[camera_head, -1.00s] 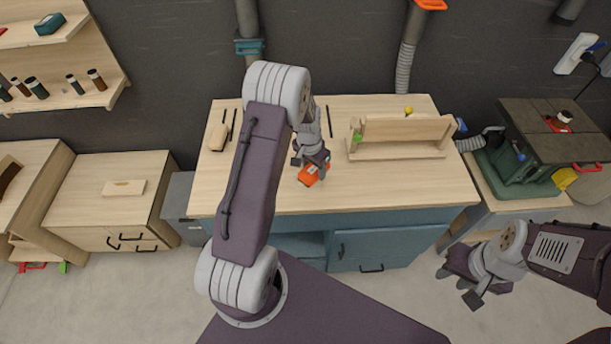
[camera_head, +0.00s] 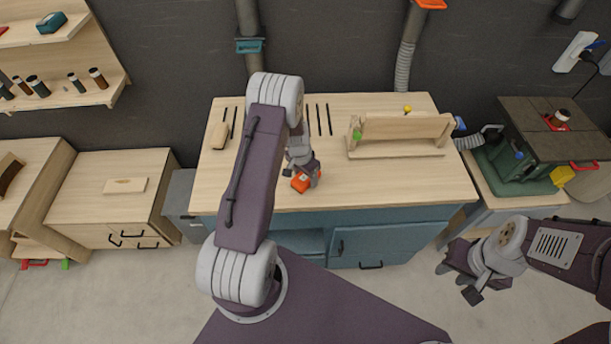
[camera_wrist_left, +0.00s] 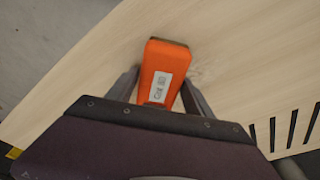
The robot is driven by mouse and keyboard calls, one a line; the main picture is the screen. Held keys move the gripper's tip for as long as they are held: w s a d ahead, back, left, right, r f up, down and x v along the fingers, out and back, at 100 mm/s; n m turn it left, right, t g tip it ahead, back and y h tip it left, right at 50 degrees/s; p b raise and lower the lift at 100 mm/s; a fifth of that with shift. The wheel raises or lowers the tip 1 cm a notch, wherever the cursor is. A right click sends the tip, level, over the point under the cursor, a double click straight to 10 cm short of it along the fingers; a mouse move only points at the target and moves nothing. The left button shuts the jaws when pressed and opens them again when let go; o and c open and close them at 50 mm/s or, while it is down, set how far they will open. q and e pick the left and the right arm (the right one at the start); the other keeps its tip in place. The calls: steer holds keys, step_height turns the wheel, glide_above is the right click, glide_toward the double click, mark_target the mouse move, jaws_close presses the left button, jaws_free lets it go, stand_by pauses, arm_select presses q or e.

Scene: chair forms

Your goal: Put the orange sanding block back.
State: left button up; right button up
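The orange sanding block (camera_head: 306,181) is at the front middle of the wooden workbench top (camera_head: 400,190). My left gripper (camera_head: 303,174) is over it from behind. In the left wrist view the block (camera_wrist_left: 163,72), with a white label, lies between the two fingers (camera_wrist_left: 160,85), which appear to press on its sides. I cannot tell whether the block touches the bench or hangs just above it. My right gripper (camera_head: 458,283) is apart from the bench at lower right, with its fingers spread and nothing between them.
A wooden rack (camera_head: 400,135) stands at the bench's back right. A tan block (camera_head: 218,136) and dark slots (camera_head: 319,119) are at the back left and middle. A green machine (camera_head: 520,160) stands on the right table. The bench's front right is clear.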

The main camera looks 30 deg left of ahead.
mark_target(302, 179)
arm_select(q)
steer(key=shift+o, duration=0.5)
steer(key=shift+w, duration=0.1)
steer(key=shift+r+p, duration=0.35)
steer(key=shift+p, duration=0.05)
step_height(302, 179, up, 12)
steer(key=s+f+b, duration=0.1)
steer(key=s+b, duration=0.1)
steer(key=b, duration=0.1)
steer(key=s+d+r+n+b, duration=0.1)
steer(key=s+d, duration=0.4)
steer(key=s, duration=0.3)
steer(key=s+d+n+b, duration=0.1)
steer(key=s+d+n, duration=0.1)
steer(key=s+d, duration=0.4)
steer(key=shift+s+r+g+b, duration=0.3)
steer(key=shift+s+r+b, duration=0.1)
steer(key=shift+s, duration=0.85)
